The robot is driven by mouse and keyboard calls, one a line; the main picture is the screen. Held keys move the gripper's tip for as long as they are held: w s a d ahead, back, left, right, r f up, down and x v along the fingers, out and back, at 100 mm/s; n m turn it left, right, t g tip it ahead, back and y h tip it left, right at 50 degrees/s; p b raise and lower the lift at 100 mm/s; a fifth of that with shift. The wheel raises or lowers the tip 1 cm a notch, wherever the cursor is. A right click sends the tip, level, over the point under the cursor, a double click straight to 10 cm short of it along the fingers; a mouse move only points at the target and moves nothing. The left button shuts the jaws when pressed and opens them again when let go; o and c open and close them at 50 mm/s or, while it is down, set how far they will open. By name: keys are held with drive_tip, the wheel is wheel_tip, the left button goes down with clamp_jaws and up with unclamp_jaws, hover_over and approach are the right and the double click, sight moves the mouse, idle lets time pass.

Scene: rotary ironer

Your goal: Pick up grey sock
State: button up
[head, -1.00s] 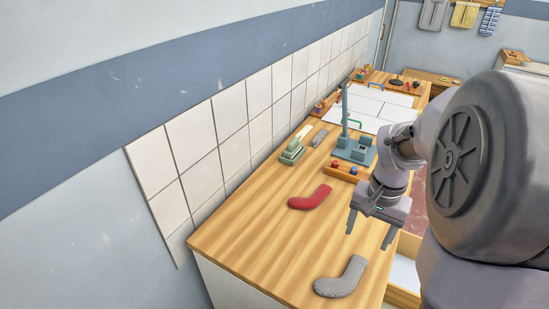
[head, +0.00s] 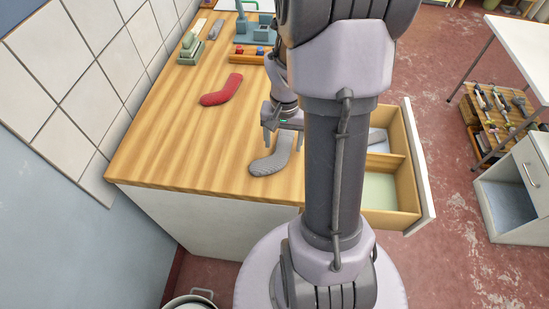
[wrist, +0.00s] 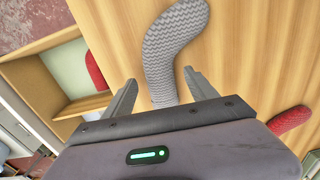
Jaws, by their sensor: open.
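The grey sock (head: 270,162) lies bent on the wooden worktop near its front edge in the head view. In the wrist view the grey sock (wrist: 172,45) runs up from between my fingers, its knitted texture plain. My gripper (head: 283,138) is open, at the far end of the sock in the head view. In the wrist view my gripper (wrist: 160,82) has one finger on each side of the sock's near end, with gaps between. The gripper body hides whatever lies below that end. I cannot tell whether the fingertips touch the worktop.
A red sock (head: 222,92) lies farther back on the worktop (head: 185,135). A green-and-white iron-like item (head: 190,48) and a blue-grey stand (head: 255,30) are beyond it. An open divided drawer (head: 393,200) juts out at the right, partly hidden by my arm.

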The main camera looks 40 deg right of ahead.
drive_tip(key=shift+f, duration=0.75)
drive_tip(key=shift+r, duration=0.15)
drive_tip(key=shift+c, duration=0.2)
drive_tip(key=c, duration=1.4)
drive_tip(key=shift+r, duration=0.15)
